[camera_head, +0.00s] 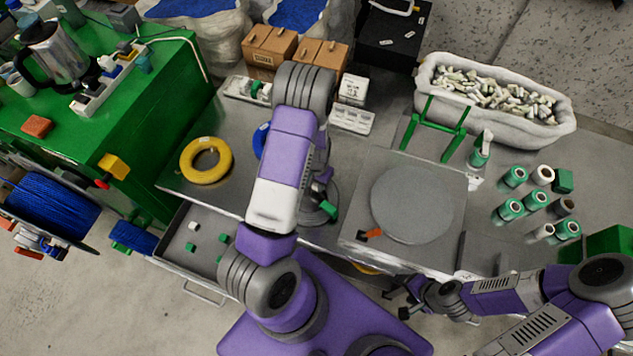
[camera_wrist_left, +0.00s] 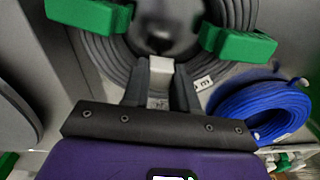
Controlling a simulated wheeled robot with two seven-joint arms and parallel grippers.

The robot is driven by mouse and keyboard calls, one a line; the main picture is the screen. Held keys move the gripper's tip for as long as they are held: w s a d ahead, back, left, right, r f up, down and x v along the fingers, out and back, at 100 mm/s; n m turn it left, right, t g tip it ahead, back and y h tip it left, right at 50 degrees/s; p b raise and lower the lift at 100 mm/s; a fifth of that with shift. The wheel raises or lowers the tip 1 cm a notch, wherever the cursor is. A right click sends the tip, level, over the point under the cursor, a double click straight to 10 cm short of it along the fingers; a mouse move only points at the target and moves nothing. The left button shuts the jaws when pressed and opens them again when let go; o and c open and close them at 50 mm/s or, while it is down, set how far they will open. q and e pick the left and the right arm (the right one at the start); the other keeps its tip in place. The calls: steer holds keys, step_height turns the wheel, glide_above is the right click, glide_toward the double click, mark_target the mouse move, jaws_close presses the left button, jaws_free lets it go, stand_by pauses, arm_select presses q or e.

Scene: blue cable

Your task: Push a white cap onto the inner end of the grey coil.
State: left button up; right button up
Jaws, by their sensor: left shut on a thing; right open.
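The grey coil (camera_wrist_left: 105,60) lies flat around a dark round hub (camera_wrist_left: 165,25), with green blocks (camera_wrist_left: 237,44) at its sides. In the head view my left arm hides most of the coil (camera_head: 318,212). My left gripper (camera_wrist_left: 161,80) is shut on a small white cap (camera_wrist_left: 160,65), just above or at the coil's inner edge beside the hub. I cannot tell whether the cap touches the cable; the inner end is hidden. My right gripper (camera_head: 402,302) is open and empty, in front of the table's front edge.
A blue coil (camera_wrist_left: 262,108) lies beside the grey one, and a yellow coil (camera_head: 206,160) lies further left. A round grey plate (camera_head: 418,203) is to the right. Behind are brown boxes (camera_head: 271,46) and a white tub (camera_head: 430,72) of small pieces. Green and white rolls (camera_head: 510,208) stand at right.

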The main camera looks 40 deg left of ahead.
steer(key=shift+r, duration=0.15)
steer(key=shift+r+p, duration=0.3)
steer(key=shift+p, duration=0.2)
steer(key=shift+f+b, duration=0.6)
stand_by(2.1)
steer(key=shift+r+p, duration=0.3)
steer(key=shift+r, duration=0.05)
steer(key=shift+f+b, duration=0.8)
stand_by(3.5)
